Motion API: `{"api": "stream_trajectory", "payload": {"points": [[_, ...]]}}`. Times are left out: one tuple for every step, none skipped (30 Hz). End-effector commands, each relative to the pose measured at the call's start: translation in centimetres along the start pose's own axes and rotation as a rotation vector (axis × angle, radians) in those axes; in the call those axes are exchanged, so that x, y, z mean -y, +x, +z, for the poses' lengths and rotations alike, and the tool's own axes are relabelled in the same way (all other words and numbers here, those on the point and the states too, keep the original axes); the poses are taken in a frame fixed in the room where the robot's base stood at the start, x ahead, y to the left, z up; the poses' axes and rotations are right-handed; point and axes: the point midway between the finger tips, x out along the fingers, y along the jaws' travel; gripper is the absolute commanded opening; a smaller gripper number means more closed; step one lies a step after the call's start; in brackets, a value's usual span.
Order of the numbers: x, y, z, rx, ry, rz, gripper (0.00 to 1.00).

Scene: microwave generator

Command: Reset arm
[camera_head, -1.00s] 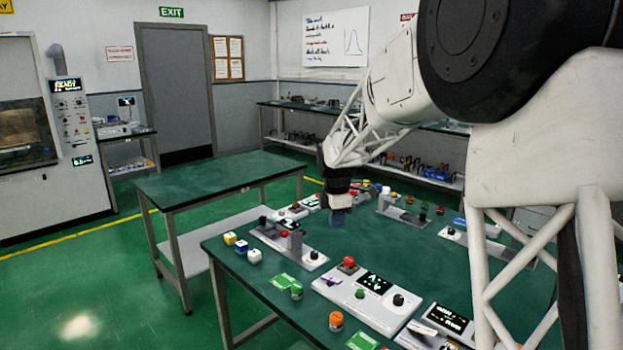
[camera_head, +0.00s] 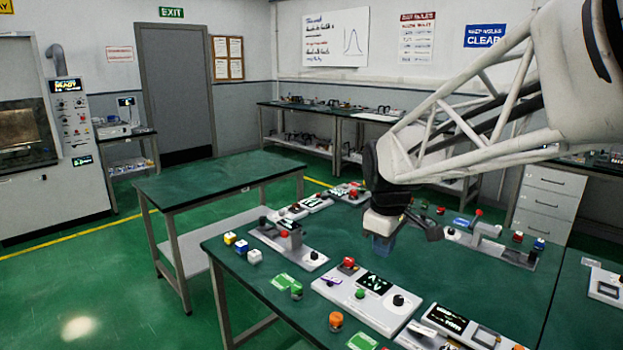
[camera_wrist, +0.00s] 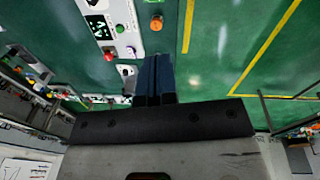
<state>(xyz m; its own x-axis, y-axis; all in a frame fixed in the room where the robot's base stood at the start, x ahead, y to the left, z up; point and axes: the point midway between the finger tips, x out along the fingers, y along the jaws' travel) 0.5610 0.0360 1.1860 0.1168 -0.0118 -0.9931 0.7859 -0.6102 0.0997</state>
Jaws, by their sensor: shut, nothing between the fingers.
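My white lattice arm reaches in from the upper right. Below and in front of the gripper, a control panel (camera_head: 345,295) with a red button, a screen and a dark knob lies on the table.
Small white, blue and yellow cubes (camera_head: 242,246) stand at the table's left edge. A module with a lever (camera_head: 487,228) lies to the right. An empty table (camera_head: 215,177) stands behind left.

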Motion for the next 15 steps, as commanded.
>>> {"api": "stream_trajectory", "payload": {"points": [[0.9,-0.3,1.1,-0.005,0.042,0.005,0.00],[1.4,-0.4,1.7,-0.007,0.069,0.007,0.00],[1.9,-0.5,2.4,-0.010,0.104,0.010,0.00],[2.5,-0.6,3.0,-0.012,0.131,0.012,0.00],[2.9,-0.7,3.6,-0.015,0.157,0.014,0.00],[3.6,-0.7,4.3,-0.018,0.192,0.017,0.00],[4.1,-0.8,4.9,-0.021,0.219,0.019,0.00],[4.5,-0.8,5.4,-0.024,0.246,0.021,0.00],[5.2,-0.8,6.2,-0.027,0.281,0.023,0.00],[5.7,-0.8,6.7,-0.030,0.307,0.025,0.00],[6.2,-0.8,7.2,-0.033,0.333,0.027,0.00],[6.9,-0.8,8.0,-0.037,0.369,0.029,0.00],[7.3,-0.8,8.5,-0.040,0.395,0.031,0.00],[7.8,-0.7,9.0,-0.043,0.423,0.033,0.00],[8.5,-0.7,9.7,-0.047,0.458,0.035,0.00]]}}
